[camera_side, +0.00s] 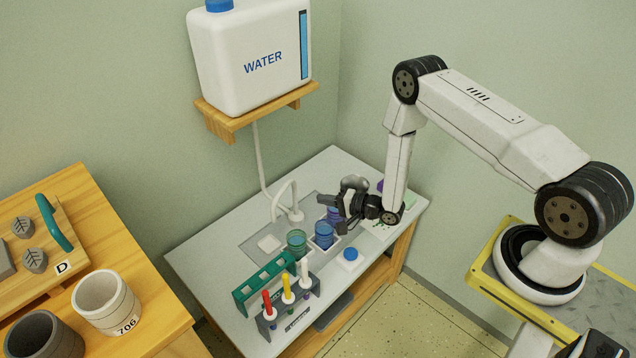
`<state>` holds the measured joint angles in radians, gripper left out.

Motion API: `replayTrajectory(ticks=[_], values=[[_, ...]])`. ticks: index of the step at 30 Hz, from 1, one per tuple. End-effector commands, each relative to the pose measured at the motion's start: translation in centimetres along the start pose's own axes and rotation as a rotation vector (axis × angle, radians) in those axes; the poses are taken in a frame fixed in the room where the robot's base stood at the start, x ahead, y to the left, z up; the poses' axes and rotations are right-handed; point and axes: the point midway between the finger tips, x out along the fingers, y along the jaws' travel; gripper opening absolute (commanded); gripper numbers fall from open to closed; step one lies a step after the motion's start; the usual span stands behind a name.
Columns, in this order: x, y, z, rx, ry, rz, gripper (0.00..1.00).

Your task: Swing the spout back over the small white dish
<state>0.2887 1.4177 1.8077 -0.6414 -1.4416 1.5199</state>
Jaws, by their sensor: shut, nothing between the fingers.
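The white spout (284,191) is a thin bent tube that rises from a round base on the grey table and hooks over to the left. Its tip hangs just above and behind the small white dish (268,243) in this view; I cannot tell whether it is directly over it. The dish lies in a darker recessed area of the tabletop. My gripper (343,213) is to the right of the spout, shut and empty, low over the table beside the blue cups. It is apart from the spout, and its fingertips are small and dark here.
A green cup (296,240) and blue cups (323,236) stand between dish and gripper. A blue-lidded jar (348,258), a green rack (262,285) and a rack of coloured droppers (288,301) are in front. A water tank (251,55) sits on a wall shelf (236,122).

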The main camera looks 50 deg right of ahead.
Motion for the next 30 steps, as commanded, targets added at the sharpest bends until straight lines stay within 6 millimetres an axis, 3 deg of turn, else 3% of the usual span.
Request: replayTrajectory(ticks=[18, 30], values=[[8.1, 0.0, 0.1, -0.001, -0.001, -0.001, 0.0], [10.3, 0.0, 0.0, 0.0, 0.0, 0.0, 0.0]])
